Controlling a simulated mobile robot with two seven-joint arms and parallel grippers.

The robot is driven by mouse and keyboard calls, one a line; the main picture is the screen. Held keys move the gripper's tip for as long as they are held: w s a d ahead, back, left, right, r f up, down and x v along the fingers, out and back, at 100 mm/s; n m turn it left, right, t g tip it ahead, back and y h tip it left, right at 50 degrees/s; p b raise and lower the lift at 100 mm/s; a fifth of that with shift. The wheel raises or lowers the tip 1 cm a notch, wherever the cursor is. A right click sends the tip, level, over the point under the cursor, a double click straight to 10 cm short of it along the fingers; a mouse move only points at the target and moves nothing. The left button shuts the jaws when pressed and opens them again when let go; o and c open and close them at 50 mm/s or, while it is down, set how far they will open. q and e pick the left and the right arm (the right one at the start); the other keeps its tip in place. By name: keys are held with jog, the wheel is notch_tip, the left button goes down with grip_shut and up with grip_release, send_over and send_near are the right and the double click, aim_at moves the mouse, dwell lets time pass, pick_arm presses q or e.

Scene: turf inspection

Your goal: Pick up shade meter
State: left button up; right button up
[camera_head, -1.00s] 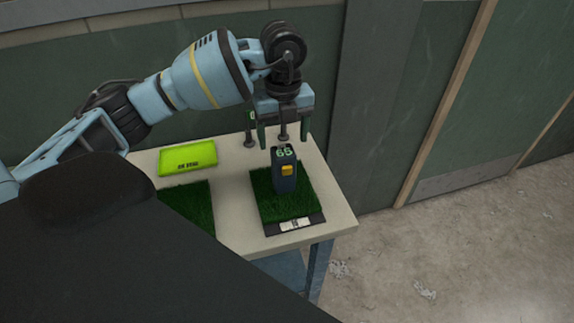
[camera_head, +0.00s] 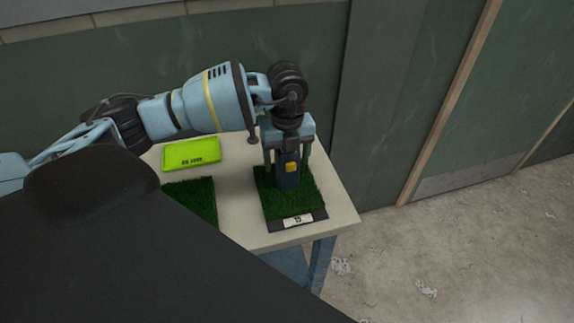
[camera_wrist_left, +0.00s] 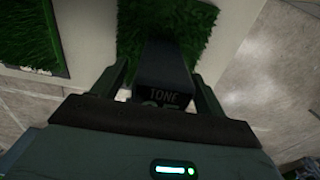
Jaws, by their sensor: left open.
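The shade meter (camera_head: 289,176) is a dark upright block with a yellow button, standing on a square of green turf (camera_head: 308,206) near the table's right end. My left gripper (camera_head: 287,166) is open and points down over it, one finger on each side of its upper part. In the left wrist view the meter's top (camera_wrist_left: 163,80), marked "TONE", lies between the two open fingers (camera_wrist_left: 160,85). I cannot tell whether a finger touches it. My right gripper is not in view.
A second turf square (camera_head: 197,198) lies to the left, partly hidden by my own dark body. A bright yellow-green labelled block (camera_head: 191,154) lies behind it on the pale table (camera_head: 238,215). A green wall (camera_head: 60,80) stands close behind the table.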

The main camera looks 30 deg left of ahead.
pick_arm(q)
jog(key=c, duration=1.3)
jog(key=shift+r, duration=0.1)
jog(key=r, duration=0.3)
jog(key=shift+s+d+r, duration=0.25)
jog(key=shift+d, duration=0.05)
jog(key=s+d, duration=0.3)
jog(key=s+d+r, duration=0.1)
jog(key=s+d, duration=0.2)
jog(key=s, duration=0.1)
jog(key=s+d, duration=0.4)
jog(key=shift+s+r, duration=0.15)
jog(key=shift+s, duration=0.1)
